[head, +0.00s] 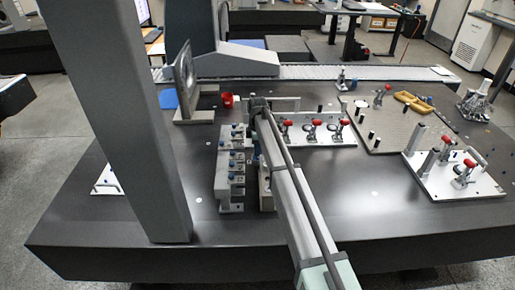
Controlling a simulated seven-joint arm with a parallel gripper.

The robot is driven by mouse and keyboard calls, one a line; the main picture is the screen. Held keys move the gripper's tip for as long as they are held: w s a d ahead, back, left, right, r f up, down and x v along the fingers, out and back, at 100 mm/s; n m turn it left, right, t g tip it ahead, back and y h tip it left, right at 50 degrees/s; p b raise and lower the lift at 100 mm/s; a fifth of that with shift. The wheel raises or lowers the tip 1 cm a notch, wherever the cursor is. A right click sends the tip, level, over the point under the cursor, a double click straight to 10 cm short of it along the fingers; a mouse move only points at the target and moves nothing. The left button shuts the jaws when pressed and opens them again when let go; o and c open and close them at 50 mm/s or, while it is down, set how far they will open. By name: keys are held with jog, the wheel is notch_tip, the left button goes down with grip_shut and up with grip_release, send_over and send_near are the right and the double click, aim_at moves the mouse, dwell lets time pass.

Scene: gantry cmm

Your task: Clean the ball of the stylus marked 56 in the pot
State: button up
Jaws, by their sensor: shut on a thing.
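A rack of grey blocks (230,178) stands left of my arm on the dark table, with small dark and blue parts on its steps. Styluses and their marks are too small to read, so I cannot pick out the one marked 56. A small red pot (227,100) stands behind the rack. My gripper (258,106) is at the far end of my arm, by the rack's back end and just right of the pot. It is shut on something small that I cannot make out. My own arm hides the fingertips and part of the rack.
A plate with red-handled clamps (313,132) lies right of my gripper, and another clamp plate (455,176) at the right. An upright frame (184,80) stands behind left. A thick grey column (120,110) crosses the left. The front table surface is clear.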

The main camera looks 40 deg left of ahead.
jog(key=shift+r, duration=0.15)
jog(key=shift+r, duration=2.9)
